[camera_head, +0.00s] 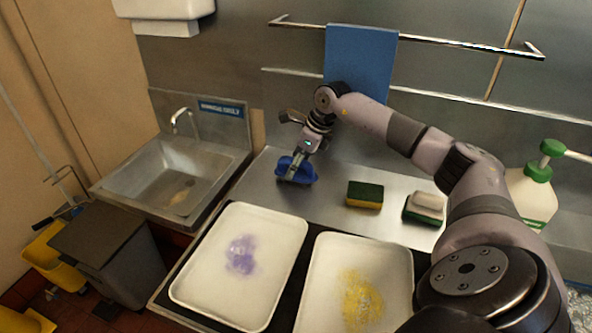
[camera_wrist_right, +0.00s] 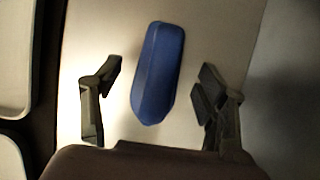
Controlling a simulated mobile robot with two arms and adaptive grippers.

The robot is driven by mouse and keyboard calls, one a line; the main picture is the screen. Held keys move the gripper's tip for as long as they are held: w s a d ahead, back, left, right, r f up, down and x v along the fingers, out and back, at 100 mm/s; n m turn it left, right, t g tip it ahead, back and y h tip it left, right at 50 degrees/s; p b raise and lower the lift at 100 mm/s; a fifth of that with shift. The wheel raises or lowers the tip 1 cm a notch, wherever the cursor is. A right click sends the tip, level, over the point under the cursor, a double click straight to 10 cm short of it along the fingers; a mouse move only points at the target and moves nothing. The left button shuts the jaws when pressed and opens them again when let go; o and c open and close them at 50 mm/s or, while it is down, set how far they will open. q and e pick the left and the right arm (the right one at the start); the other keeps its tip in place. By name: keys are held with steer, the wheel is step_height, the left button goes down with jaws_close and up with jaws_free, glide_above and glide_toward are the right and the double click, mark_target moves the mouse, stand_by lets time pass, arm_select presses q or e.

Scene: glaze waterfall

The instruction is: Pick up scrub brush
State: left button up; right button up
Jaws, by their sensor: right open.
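The scrub brush, a blue oblong thing (camera_head: 304,170), lies on the steel counter behind the two white trays in the head view. It also shows in the right wrist view (camera_wrist_right: 158,75), lengthwise between the two fingers and apart from both. My right gripper (camera_head: 295,176) reaches down over it from above, and partly hides it in the head view. In the right wrist view the right gripper (camera_wrist_right: 158,88) is open, with bare counter visible on each side of the brush. My left gripper is in neither view.
A green-yellow sponge (camera_head: 365,194) and a soap dish with soap (camera_head: 425,207) stand right of the brush. White trays with purple (camera_head: 215,298) and yellow (camera_head: 306,300) stains lie in front. A sink (camera_head: 125,186) is at left, and a green-capped bottle (camera_head: 533,190) at right.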

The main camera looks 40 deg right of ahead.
steer(key=x, duration=0.3)
steer(key=shift+w+a+f+p, duration=0.1)
steer(key=shift+w+f+p, duration=0.05)
steer(key=shift+f+p, duration=0.15)
steer(key=shift+c, duration=0.4)
steer(key=shift+r, duration=0.1)
steer(key=shift+c, duration=0.6)
steer(key=c, duration=1.2)
steer(key=shift+o, duration=0.2)
